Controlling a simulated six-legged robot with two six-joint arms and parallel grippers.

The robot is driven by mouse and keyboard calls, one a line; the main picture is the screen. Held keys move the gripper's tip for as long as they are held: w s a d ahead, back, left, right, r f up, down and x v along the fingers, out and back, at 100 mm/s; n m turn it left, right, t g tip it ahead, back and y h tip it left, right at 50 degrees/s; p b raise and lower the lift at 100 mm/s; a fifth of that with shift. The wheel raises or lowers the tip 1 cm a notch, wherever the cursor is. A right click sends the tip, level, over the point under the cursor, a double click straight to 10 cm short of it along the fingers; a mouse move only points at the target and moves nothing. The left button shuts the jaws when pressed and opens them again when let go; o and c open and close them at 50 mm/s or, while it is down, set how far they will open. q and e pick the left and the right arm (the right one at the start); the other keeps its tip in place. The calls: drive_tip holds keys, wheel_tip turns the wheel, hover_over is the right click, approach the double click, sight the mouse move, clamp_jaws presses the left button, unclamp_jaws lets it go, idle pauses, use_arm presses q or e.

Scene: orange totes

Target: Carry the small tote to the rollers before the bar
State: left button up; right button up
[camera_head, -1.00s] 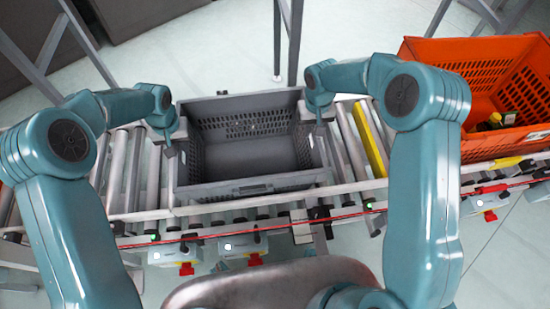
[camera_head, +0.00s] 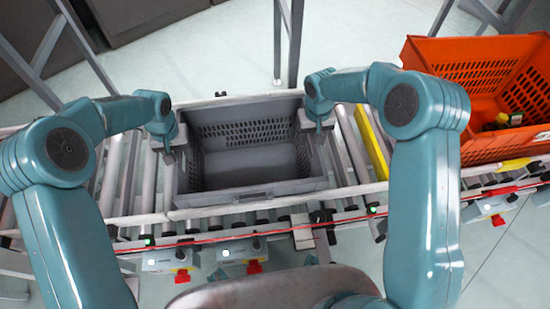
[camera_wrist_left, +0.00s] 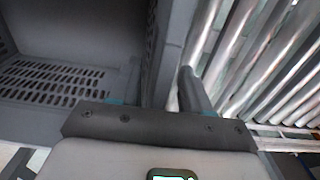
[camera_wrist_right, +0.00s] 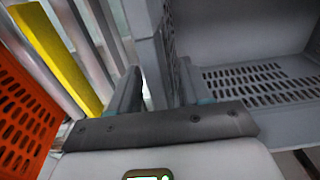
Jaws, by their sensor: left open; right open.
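The small grey tote (camera_head: 250,197) stands empty and upright on the rollers, in the middle of the head view. The yellow bar (camera_head: 371,142) lies across the rollers to its right. My left gripper (camera_head: 172,153) is at the tote's left wall, open, with its fingers on either side of the wall in the left wrist view (camera_wrist_left: 163,90). My right gripper (camera_head: 318,124) is at the right wall, open, with its fingers on either side of that wall in the right wrist view (camera_wrist_right: 158,88). I cannot tell whether the fingers touch the walls.
A larger orange tote (camera_head: 470,70) holding small items stands to the right, past the yellow bar. Bare rollers (camera_head: 350,150) show between the grey tote and the bar, and others (camera_head: 125,175) to its left. A front rail (camera_head: 245,208) runs along the conveyor.

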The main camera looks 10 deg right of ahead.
use_arm(q)
wheel_tip(320, 180, up, 11)
drive_tip(key=shift+r, duration=0.2)
use_arm(e)
drive_tip(key=shift+r, duration=0.15)
wheel_tip(320, 180, up, 12)
drive_tip(key=shift+f, duration=0.1)
idle(0.4)
